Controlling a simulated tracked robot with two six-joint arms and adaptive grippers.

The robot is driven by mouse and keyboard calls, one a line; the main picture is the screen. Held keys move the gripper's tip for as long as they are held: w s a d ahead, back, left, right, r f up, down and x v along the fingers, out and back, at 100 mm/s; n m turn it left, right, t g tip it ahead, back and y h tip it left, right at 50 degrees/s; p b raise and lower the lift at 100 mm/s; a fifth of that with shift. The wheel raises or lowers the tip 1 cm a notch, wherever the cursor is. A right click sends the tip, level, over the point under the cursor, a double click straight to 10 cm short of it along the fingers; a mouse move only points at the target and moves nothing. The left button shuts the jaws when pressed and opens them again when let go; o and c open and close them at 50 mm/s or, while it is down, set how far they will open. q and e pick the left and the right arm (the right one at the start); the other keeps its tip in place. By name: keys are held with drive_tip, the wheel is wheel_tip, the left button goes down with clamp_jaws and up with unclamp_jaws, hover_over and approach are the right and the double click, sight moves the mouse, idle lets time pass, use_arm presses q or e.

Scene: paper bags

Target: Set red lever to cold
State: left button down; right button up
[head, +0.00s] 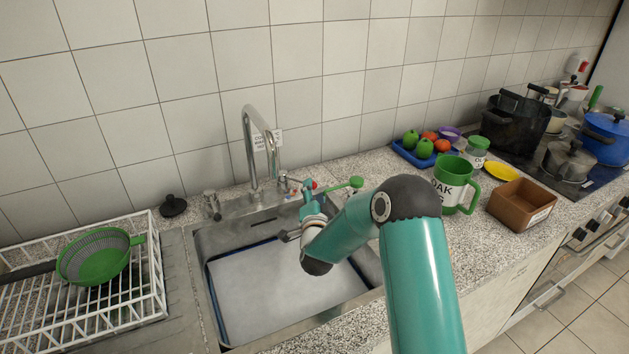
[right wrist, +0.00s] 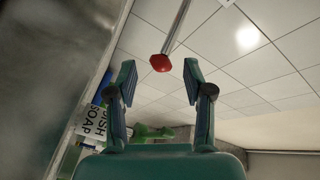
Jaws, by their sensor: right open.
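The red lever shows in the right wrist view as a red knob (right wrist: 160,63) on the end of a thin metal rod. It lies just beyond and between the two fingertips of my right gripper (right wrist: 160,80), which is open with nothing between its fingers. In the head view my right gripper (head: 311,200) is by the faucet (head: 255,150) at the back edge of the sink, and a small red spot (head: 314,185) shows beside it. The gripper and arm partly hide the lever there, so its setting cannot be told. My left gripper is not in view.
A white dish rack (head: 150,262) with a green colander (head: 95,256) stands left of the sink (head: 205,240). A dish soap bottle (right wrist: 93,128) shows near the right gripper. A green mug (head: 452,184) and brown box (head: 520,203) stand on the counter at right.

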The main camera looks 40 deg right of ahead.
sight(314, 189)
drive_tip(key=shift+p+x, duration=0.35)
drive_tip(key=shift+x, duration=1.4)
drive_tip(key=c, duration=0.9)
drive_tip(key=shift+f, duration=0.1)
clamp_jaws()
